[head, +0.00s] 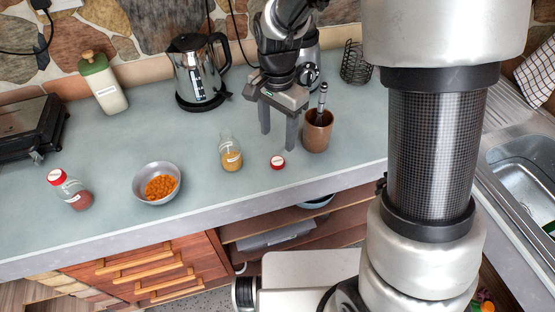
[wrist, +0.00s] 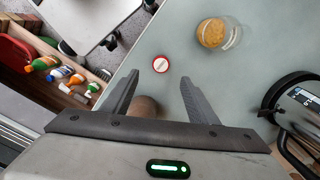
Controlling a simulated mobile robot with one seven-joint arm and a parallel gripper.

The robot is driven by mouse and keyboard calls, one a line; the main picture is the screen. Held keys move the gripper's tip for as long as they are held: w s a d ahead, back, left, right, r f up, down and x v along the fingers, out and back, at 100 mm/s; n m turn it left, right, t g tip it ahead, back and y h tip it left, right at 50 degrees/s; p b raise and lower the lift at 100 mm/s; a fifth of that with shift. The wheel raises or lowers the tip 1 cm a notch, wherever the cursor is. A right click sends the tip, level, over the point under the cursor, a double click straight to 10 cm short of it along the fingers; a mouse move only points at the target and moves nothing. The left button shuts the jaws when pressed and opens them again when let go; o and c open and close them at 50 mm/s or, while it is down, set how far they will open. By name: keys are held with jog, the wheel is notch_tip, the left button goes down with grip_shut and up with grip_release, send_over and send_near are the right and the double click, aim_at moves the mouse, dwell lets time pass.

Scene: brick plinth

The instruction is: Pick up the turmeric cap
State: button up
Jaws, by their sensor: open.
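The turmeric cap (head: 277,162) is a small red cap with a white top, lying on the grey-green counter. Just left of it stands a small clear jar of yellow-orange powder (head: 231,155) with no cap on it. In the wrist view the cap (wrist: 161,64) lies beyond the fingertips, between their lines, and the jar (wrist: 212,33) is up and right of it. My gripper (head: 279,141) is open and empty, fingers pointing down, above the counter behind the cap. It also shows in the wrist view (wrist: 160,84).
A brown cup with a utensil (head: 317,132) stands close right of my gripper. A kettle (head: 200,75) is behind left. The counter's front edge (head: 220,215) is near the cap.

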aim_at(277, 161)
notch_tip(277, 161, down, 10)
jog(key=shift+w+r, duration=0.1)
dwell(0.4)
jog(key=shift+a, duration=0.1)
jog(key=c, duration=1.1)
